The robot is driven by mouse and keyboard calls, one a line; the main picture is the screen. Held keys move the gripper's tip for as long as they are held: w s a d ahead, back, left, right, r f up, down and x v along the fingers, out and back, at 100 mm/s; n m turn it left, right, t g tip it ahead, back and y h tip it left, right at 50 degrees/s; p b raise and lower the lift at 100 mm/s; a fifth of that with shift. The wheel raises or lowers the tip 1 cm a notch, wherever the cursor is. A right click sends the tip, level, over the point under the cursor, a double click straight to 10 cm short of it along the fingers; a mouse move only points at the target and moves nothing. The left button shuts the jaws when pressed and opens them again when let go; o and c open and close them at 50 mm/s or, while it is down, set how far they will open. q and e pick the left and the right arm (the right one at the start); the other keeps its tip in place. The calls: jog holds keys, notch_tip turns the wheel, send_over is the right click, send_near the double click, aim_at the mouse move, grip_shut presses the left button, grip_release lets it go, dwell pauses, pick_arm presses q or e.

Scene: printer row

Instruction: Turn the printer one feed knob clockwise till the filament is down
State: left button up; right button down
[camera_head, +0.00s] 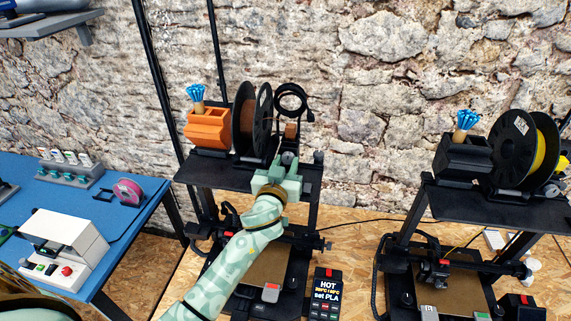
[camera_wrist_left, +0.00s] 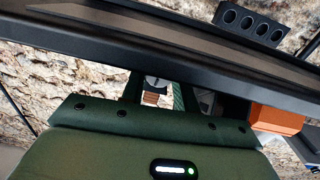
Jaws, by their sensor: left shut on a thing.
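The left of two black printers carries a brown filament spool (camera_head: 246,120) on its top shelf (camera_head: 217,176). My left gripper (camera_head: 287,169) is at the right part of this shelf, shut on a small grey part that I take to be the feed knob (camera_head: 289,158). The gripper hides most of the knob in the head view. In the left wrist view a grey piece (camera_wrist_left: 153,82) with a ridged copper-coloured part below it shows between the two fingers (camera_wrist_left: 154,95). The filament's lower end cannot be made out. My right gripper is not in view.
A display (camera_head: 326,291) reads "HOT" and "set PLA". An orange box (camera_head: 208,130) stands left of the spool, and a black cable coil (camera_head: 291,103) hangs behind the gripper. A second printer with a yellow spool (camera_head: 546,143) is at the right. A blue table (camera_head: 75,208) is at the left.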

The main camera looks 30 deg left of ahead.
pick_arm(q)
jog(key=m, duration=0.4)
jog(key=shift+p, duration=0.35)
jog(key=o, duration=1)
